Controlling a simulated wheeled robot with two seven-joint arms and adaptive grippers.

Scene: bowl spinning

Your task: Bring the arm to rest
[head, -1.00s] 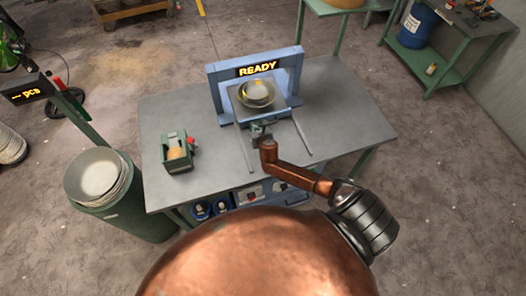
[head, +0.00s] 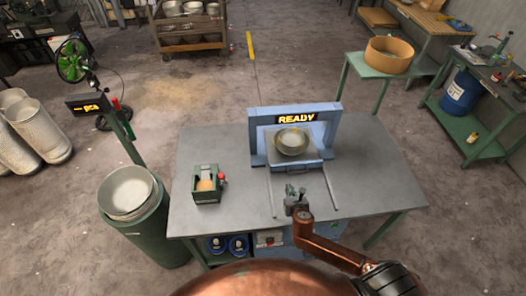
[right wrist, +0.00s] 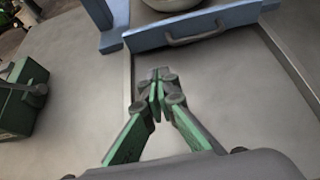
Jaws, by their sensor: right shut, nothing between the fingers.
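My right gripper (head: 294,191) is shut and empty above the grey worktable (head: 390,180), in front of the blue machine frame that reads READY. Its closed green fingers also show in the right wrist view (right wrist: 157,90), apart from the tray handle (right wrist: 195,38) ahead of them. My right arm comes in from the lower right. A bowl (head: 291,141) sits on the machine's tray under the blue frame (head: 256,138). My left gripper is not in view.
A green box with a red knob (head: 206,184) stands on the table's left side, left of the gripper. A green drum at the left carries stacked bowls (head: 126,190). A wooden round container (head: 389,55) stands on a green stand at the back right. The table's right side is clear.

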